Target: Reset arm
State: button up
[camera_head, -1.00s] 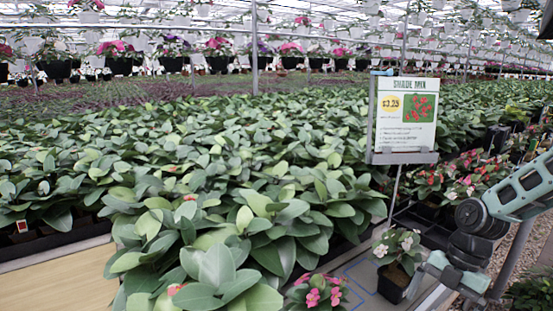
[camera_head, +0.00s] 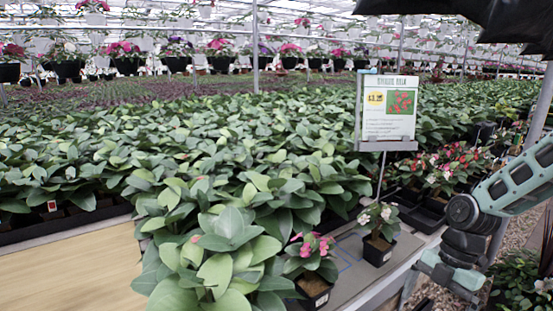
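My arm (camera_head: 513,186) comes in from the right edge, with teal and grey links and a dark joint. It bends down to my gripper (camera_head: 418,284) at the lower right, beside the display's front edge. The fingertips are small and partly cut off, so I cannot tell whether they are open or shut. Nothing shows held in the visible part. A small black pot with a white-flowered plant (camera_head: 379,233) stands upright on the display to the left of my gripper, with a gap between them. A pink-flowered potted plant (camera_head: 311,264) stands further left and nearer.
Dense leafy green plants (camera_head: 230,175) fill the middle. A price sign (camera_head: 388,112) stands on a post behind the white-flowered plant. Flowering plants in black trays (camera_head: 436,212) lie behind the arm. A bare wooden panel (camera_head: 75,268) is at lower left. Hanging baskets line the back.

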jog(key=s+a+r+m+t+h, duration=0.1)
jog(key=s+a+r+m, duration=0.6)
jog(key=s+a+m, duration=0.1)
jog(key=s+a+r+m+t+h, duration=0.1)
jog(key=s+a+r+m, duration=0.5)
jog(key=s+a+m, duration=0.2)
jog(key=s+a, duration=0.2)
jog(key=s, duration=0.1)
jog(key=shift+s+a+r+t+h, duration=0.25)
jog(key=shift+a+r+t+h, duration=0.05)
jog(key=shift+r+h, duration=0.1)
